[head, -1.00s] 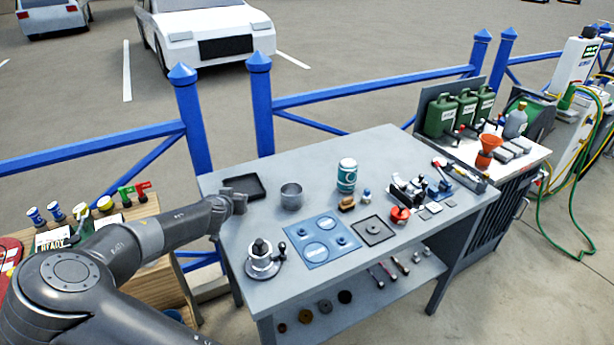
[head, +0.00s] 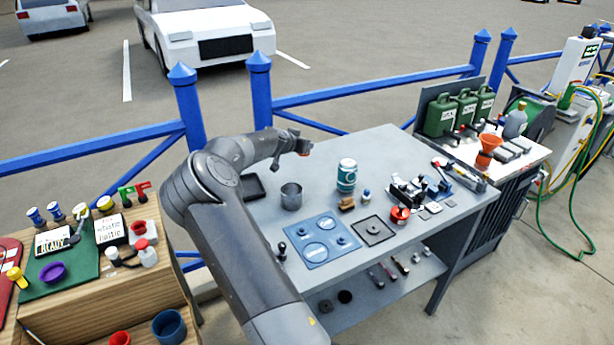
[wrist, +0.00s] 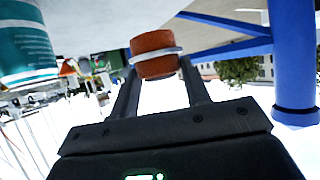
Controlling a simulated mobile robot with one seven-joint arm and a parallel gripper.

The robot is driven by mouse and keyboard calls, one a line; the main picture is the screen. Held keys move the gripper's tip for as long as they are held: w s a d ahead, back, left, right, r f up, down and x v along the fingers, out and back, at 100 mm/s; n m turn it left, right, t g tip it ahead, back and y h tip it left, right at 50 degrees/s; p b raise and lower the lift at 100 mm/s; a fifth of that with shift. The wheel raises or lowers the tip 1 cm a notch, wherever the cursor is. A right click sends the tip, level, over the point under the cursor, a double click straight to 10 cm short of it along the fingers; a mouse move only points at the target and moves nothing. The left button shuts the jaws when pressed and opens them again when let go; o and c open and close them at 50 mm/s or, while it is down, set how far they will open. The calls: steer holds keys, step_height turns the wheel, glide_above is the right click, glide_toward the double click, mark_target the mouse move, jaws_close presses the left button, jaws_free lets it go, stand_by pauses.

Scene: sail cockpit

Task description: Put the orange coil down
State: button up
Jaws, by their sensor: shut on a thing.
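My gripper (head: 297,145) is raised over the back of the grey workbench (head: 375,145). In the wrist view my gripper (wrist: 155,80) has its two fingers shut on the orange coil (wrist: 153,67), a short rust-orange roll with a pale band around it. The coil shows only as a small orange-brown spot (head: 304,147) at the fingertips in the head view. It is held clear of the bench top, with nothing under it touching.
A teal can (head: 346,176), a metal cup (head: 291,196), a black tray (head: 254,187), a blue mat (head: 324,240) and a grey square plate (head: 372,230) occupy the bench. Blue railing (head: 360,94) runs behind.

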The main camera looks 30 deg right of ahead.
steer(key=shift+d+r, duration=0.1)
steer(key=shift+d, duration=0.45)
step_height(320, 180, down, 10)
steer(key=shift+d+r, duration=0.15)
steer(key=o, duration=1.1)
steer(key=shift+o, duration=0.2)
